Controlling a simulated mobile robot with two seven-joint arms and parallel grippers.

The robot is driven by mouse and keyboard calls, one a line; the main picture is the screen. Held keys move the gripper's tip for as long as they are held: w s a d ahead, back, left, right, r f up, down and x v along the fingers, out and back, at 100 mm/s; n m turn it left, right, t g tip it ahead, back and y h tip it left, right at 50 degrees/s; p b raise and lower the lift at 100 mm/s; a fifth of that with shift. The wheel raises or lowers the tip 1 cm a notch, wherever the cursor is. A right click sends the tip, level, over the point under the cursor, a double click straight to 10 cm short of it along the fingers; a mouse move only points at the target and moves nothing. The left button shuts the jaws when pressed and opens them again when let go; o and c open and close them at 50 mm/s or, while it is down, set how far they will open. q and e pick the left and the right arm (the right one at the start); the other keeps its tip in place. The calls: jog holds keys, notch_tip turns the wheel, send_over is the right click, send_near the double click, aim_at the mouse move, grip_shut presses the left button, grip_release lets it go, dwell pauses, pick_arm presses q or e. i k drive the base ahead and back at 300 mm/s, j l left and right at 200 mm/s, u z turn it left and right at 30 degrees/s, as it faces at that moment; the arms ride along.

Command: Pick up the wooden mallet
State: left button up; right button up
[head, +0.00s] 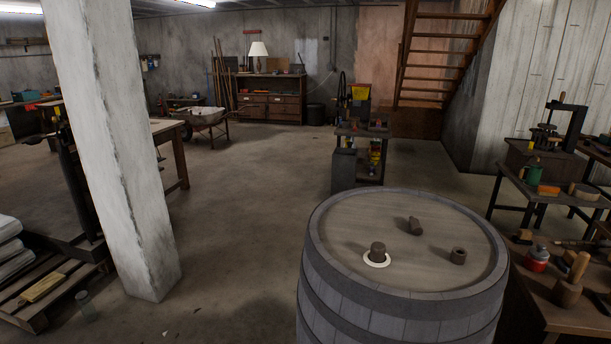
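A wooden mallet (568,292) stands at the lower right of the head view, on a brown wooden bench (590,318). Its darker, rounded head rests down on the bench top. Its lighter handle points up and leans slightly to the right. Neither of my grippers shows in this view.
A large barrel (400,307) stands left of the bench, with small dark pieces and a white ring (376,262) on its lid. A red-and-grey container (537,259) stands near the mallet. A concrete pillar (112,150) stands at left. The floor (240,225) between pillar and barrel is mostly clear.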

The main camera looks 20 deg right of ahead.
aim_at(566, 291)
jog(key=k+l, duration=0.15)
jog(key=l, duration=0.2)
jog(key=k+l, duration=0.15)
jog(key=l, duration=0.15)
jog(key=k+l, duration=0.15)
jog(key=l, duration=0.2)
jog(key=k+l, duration=0.15)
jog(key=l, duration=0.15)
jog(key=k+l, duration=0.1)
jog(key=l, duration=0.25)
